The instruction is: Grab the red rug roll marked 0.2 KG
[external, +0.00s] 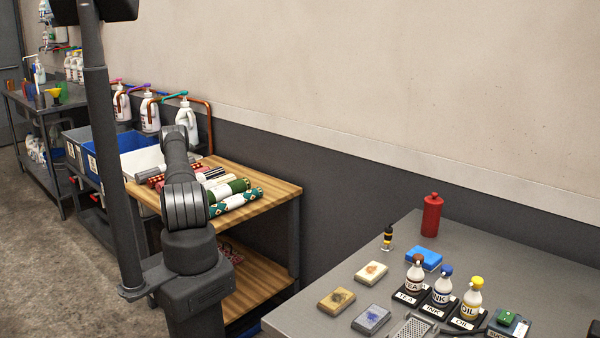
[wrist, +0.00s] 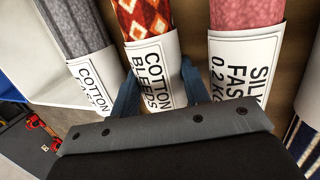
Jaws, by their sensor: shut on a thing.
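In the wrist view, a red roll with an orange and white diamond pattern (wrist: 145,18) wears a white label reading COTTON BLEEDS; any further line on it is hidden by my gripper. My gripper (wrist: 157,78) has a finger on each side of this roll and is shut on it at the label. To its right lies a pinkish-red roll (wrist: 245,14) with a label reading SILK FAST 0.2 KG, outside the fingers. In the external view my arm hides the gripper and part of the rolls on the wooden table (external: 262,182).
A grey roll labelled COTTON (wrist: 75,22) lies left of the held roll; a dark striped roll (wrist: 302,135) is at the right edge. In the external view, green-patterned rolls (external: 228,190) lie at the table's front, with a blue bin (external: 130,142) beyond.

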